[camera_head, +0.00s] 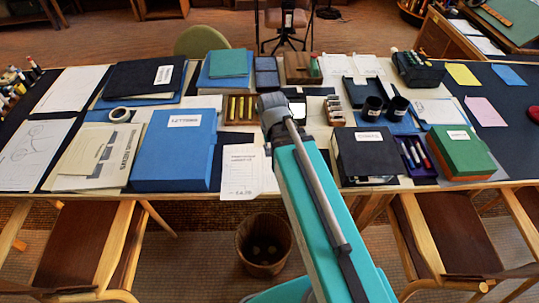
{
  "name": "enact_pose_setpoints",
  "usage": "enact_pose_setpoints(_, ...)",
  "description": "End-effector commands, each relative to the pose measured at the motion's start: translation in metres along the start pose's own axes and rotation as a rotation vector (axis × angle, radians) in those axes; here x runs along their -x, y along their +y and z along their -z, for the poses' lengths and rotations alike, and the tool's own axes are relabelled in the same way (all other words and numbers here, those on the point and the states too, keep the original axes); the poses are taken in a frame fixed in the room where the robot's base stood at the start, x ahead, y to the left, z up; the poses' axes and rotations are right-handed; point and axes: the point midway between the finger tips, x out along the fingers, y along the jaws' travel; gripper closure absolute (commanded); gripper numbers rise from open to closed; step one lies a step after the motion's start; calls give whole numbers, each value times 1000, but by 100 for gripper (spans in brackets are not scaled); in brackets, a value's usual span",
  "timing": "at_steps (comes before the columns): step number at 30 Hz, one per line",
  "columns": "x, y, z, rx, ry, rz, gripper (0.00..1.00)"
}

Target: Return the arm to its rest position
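My arm rises from the bottom of the head view as a long teal link with a dark grey rod along it. It reaches up over the front edge of the table (230,200) to a grey joint above the table's middle. I cannot make out my gripper or its fingertips beyond that joint. The link and joint hide part of the table's middle.
Left of my arm are a blue box (176,150) and a paper sheet (243,168). Right are a black box (367,153), a purple tray (416,156) and a green box (459,151). A bin (263,244) and wooden chairs (85,240) stand in front.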

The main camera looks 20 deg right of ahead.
Motion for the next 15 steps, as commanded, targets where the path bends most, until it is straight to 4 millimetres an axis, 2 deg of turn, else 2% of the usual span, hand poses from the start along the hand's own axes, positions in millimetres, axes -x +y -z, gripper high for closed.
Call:
enact_pose_setpoints(1, 0, -6, -13, 48, -2, 10, 57)
enact_pose_setpoints(4, 0, -13, -22, 115, -4, 24, 57)
enact_pose_setpoints(15, 0, -16, -24, 145, -4, 30, 57)
